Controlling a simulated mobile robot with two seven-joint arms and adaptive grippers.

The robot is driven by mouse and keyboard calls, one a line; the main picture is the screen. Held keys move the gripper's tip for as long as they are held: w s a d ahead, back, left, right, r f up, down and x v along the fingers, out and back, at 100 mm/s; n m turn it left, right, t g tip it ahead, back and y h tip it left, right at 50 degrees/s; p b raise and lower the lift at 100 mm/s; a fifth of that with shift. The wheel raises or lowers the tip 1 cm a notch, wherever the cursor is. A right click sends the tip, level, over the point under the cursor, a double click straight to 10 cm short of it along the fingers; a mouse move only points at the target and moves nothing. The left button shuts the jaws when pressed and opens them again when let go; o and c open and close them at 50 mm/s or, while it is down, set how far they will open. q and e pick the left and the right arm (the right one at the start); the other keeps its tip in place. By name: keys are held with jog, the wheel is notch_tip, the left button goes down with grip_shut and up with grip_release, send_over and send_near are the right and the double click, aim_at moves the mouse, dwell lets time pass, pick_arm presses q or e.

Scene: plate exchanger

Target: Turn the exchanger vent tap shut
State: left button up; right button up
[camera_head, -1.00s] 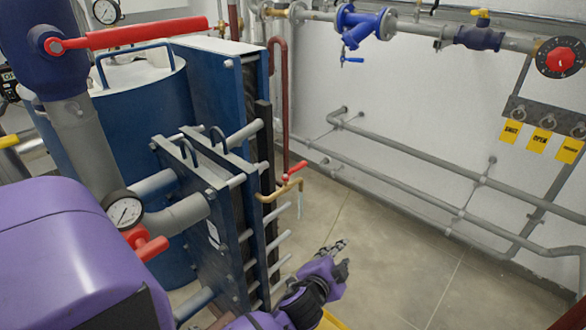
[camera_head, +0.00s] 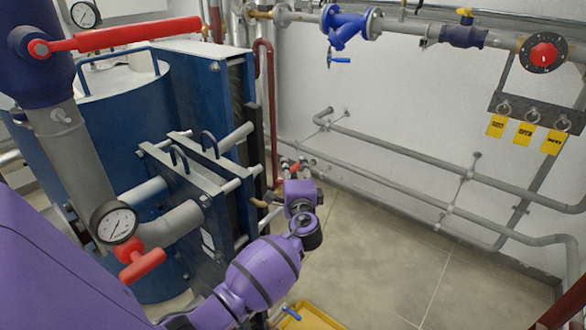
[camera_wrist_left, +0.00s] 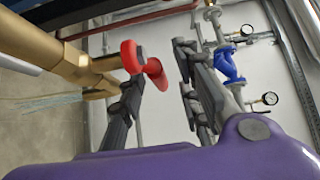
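The exchanger vent tap has a red handle (camera_head: 304,163) and a brass pipe (camera_head: 262,203) coming from the plate pack's side. In the head view my left gripper (camera_head: 293,167) covers most of the tap. In the left wrist view the tap's brass body (camera_wrist_left: 60,48) comes in from the upper left, and its red handle (camera_wrist_left: 129,56) reaches between the fingertips of the left gripper (camera_wrist_left: 161,68). The fingers are apart. The handle is close to the left finger, and a gap shows before the right finger. I cannot tell if the handle touches. The right gripper is out of view.
The blue plate exchanger (camera_head: 205,190) stands just left of the gripper. A red lever (camera_head: 125,37) and a red-handled valve (camera_head: 142,264) with a gauge (camera_head: 114,222) are on nearer pipes. A yellow tray (camera_head: 312,319) lies below. The floor to the right is clear.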

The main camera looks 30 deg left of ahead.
pick_arm(q)
jog(key=shift+w+a, duration=0.4)
jog(key=shift+w, duration=0.15)
grip_shut()
